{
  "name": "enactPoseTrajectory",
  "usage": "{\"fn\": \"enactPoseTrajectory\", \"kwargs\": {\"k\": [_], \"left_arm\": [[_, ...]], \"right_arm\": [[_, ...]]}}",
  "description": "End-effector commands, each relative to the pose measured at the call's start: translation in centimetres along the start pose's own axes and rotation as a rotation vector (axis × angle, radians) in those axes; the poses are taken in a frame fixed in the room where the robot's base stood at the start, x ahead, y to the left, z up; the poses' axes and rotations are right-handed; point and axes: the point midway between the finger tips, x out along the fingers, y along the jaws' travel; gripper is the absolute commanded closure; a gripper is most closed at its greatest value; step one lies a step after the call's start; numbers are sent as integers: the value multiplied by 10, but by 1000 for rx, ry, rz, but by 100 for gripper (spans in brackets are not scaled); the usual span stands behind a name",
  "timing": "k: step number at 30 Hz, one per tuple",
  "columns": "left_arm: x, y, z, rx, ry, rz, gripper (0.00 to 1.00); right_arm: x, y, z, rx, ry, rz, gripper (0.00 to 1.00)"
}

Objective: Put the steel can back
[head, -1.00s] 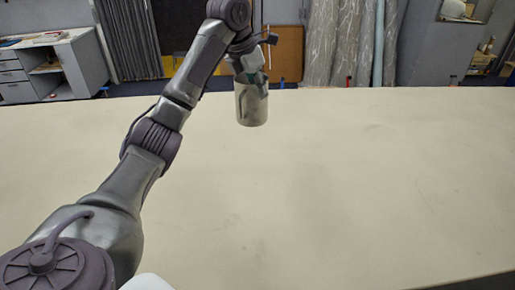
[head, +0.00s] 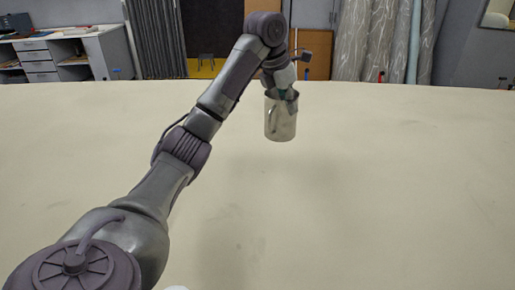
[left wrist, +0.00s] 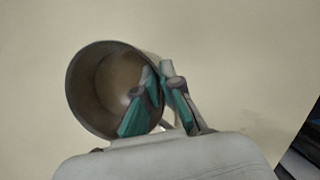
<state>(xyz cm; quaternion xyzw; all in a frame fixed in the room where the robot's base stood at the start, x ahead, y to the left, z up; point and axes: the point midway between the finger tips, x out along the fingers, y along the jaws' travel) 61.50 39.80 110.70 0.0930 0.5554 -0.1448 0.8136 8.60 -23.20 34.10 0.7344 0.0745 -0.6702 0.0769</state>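The steel can (head: 283,125) is a grey metal cylinder with an open top, roughly upright, with a curved handle-like shape on its side. My left gripper (head: 287,91) is at its rim, over the far part of the table. In the left wrist view the can (left wrist: 84,100) shows its open mouth and empty inside. The left gripper's teal-padded fingers (left wrist: 160,80) are closed across its wall, one inside and one outside. I cannot tell how far the can's bottom is from the table. My right gripper is not in view.
The long cream cloth table (head: 390,200) is bare around the can and to the right. Beyond its far edge stand a grey drawer desk (head: 60,62), an orange-brown cabinet (head: 318,55) and grey curtains (head: 372,40).

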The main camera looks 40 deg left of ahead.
Motion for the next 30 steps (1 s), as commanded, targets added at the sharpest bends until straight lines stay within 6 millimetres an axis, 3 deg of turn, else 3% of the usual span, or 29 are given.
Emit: {"fn": "enactPoseTrajectory", "kwargs": {"k": [11, 21, 30], "left_arm": [[10, 28, -5, -10, 1, 6, 100], [55, 99, -13, -8, -2, 0, 100], [72, 118, -18, -2, -1, 1, 100]], "right_arm": [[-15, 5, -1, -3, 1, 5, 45], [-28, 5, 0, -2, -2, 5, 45], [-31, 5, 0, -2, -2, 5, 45]]}}
